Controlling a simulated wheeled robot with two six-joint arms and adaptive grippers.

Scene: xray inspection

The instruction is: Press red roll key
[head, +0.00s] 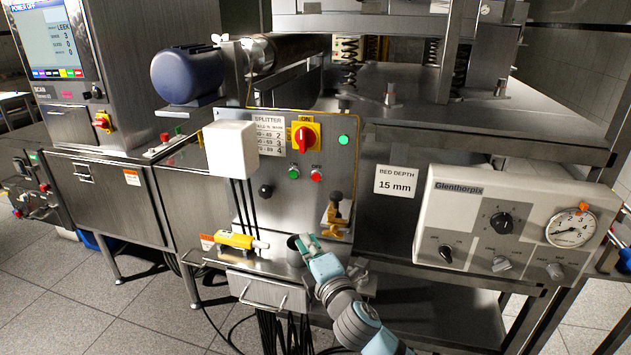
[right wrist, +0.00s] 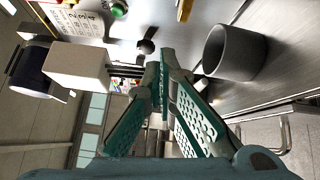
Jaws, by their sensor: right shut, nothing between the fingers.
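In the head view a steel splitter panel (head: 287,150) carries a red button (head: 317,175) beside a green button (head: 294,173), below a red rotary switch (head: 306,137) on a yellow plate. Another small red button (head: 165,137) sits further left on the machine by the blue motor. I cannot tell which of these red controls is the roll key. My right gripper (head: 303,243) is shut and empty, low in front of the panel and apart from its buttons. In the right wrist view its fingertips (right wrist: 165,70) meet beside a grey cup. My left gripper is not in view.
The grey cup (right wrist: 230,53) stands on the steel ledge close to my right gripper. A yellow-handled tool (head: 235,241) lies to its left. A white box (head: 230,148) juts from the panel's left, and a brass fitting (head: 336,212) from its lower right. Cables hang below.

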